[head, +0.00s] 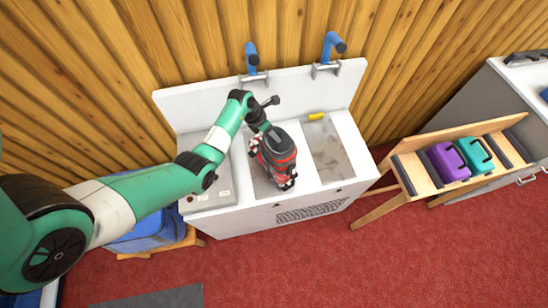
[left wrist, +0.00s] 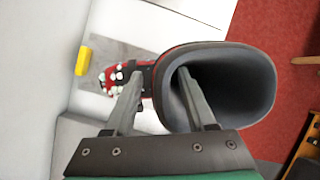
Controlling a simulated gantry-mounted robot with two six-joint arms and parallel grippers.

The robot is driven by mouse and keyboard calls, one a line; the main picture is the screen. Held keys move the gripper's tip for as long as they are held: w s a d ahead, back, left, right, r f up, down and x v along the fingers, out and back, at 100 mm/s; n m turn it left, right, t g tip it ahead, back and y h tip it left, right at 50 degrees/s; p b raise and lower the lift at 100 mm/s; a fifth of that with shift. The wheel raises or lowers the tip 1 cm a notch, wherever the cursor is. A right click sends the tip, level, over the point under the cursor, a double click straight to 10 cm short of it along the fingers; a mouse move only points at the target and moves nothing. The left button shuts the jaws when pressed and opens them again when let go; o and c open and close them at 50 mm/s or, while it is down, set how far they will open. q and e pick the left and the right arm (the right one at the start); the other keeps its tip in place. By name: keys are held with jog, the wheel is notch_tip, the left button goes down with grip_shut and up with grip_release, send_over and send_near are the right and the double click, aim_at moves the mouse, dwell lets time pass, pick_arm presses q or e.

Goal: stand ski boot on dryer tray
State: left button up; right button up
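My left gripper (head: 268,131) is at the cuff; in the left wrist view (left wrist: 160,75) one finger is inside the opening and one outside, with the cuff wall pinched between. The sole is hidden, so I cannot tell whether it touches the tray. My right gripper is out of view.
The grey right tray (head: 327,150) holds only a yellow item (head: 316,116) at its back. Two blue hooked pipes (head: 251,56) (head: 334,44) rise behind the bench. A wooden rack (head: 425,185) with purple (head: 448,162) and teal (head: 474,156) items stands to the right.

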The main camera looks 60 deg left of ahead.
pick_arm(q)
grip_shut()
jog(key=shift+r, duration=0.1)
dwell(1.2)
